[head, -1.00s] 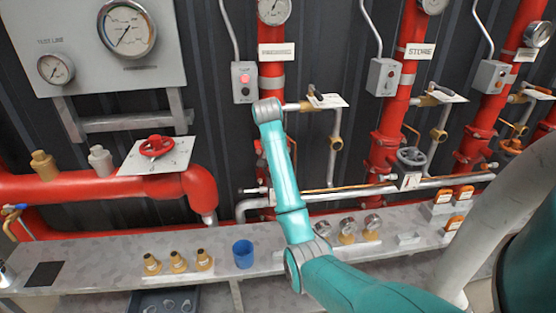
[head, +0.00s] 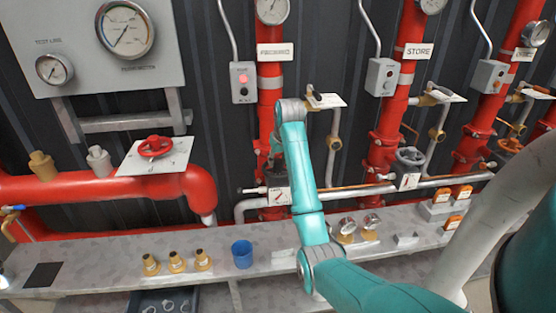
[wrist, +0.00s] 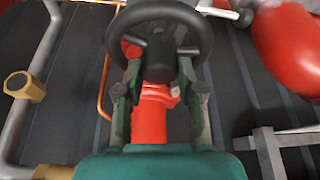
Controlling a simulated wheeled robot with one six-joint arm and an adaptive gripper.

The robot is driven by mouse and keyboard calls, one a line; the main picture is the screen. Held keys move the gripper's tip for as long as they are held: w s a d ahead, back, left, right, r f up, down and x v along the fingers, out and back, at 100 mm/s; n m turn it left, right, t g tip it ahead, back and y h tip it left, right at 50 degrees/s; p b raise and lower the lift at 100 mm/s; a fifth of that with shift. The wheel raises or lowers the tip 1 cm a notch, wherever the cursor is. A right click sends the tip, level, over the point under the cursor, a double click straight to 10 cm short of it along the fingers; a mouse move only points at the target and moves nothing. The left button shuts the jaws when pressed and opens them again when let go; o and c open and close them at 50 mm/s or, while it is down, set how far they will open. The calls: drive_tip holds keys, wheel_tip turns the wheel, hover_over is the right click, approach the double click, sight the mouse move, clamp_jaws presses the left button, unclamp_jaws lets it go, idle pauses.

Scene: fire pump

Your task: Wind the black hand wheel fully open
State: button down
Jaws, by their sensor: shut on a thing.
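The black hand wheel (wrist: 159,47) fills the top middle of the wrist view, with its dark rim and spokes facing me. My gripper (wrist: 160,82) reaches up to it, one dark green finger on each side of its lower part, and is shut on it. A red pipe shows below the wheel between the fingers. In the head view my teal arm covers much of this spot, and only a dark patch beside the left red riser shows there; I cannot separate wheel from gripper in it.
A red hand wheel (head: 156,147) stands at the left. Below is a grey bench (head: 110,258) with brass fittings (head: 176,262), a blue cup (head: 242,254) and gauges (head: 347,228). Pipes run close around the wheel.

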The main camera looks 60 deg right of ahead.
drive_tip(key=n+y, duration=0.1)
drive_tip(key=n, duration=0.2)
drive_tip(key=n+t+y, duration=0.1)
drive_tip(key=n, duration=0.2)
drive_tip(key=shift+s+d+n, duration=0.1)
drive_tip(key=shift+d+n, duration=0.05)
drive_tip(key=shift+n, duration=0.25)
drive_tip(key=c, duration=0.8)
unclamp_jaws()
drive_tip(key=m, duration=0.3)
drive_tip(key=shift+h, duration=0.4)
drive_tip(key=m, duration=0.2)
drive_tip(key=m+g+h, duration=0.1)
drive_tip(key=m, duration=0.1)
drive_tip(key=shift+a+m, duration=0.2)
drive_tip(key=shift+m, duration=0.1)
drive_tip(key=m, duration=0.1)
drive_tip(key=m+g+h, duration=0.1)
drive_tip(key=m, duration=0.3)
drive_tip(key=shift+w+a+g+h, duration=0.1)
drive_tip(key=shift+w+g+h, duration=0.15)
drive_tip(key=shift+g+h, duration=0.05)
drive_tip(key=m+g, duration=0.1)
drive_tip(key=m, duration=0.2)
drive_tip(key=shift+m, duration=0.3)
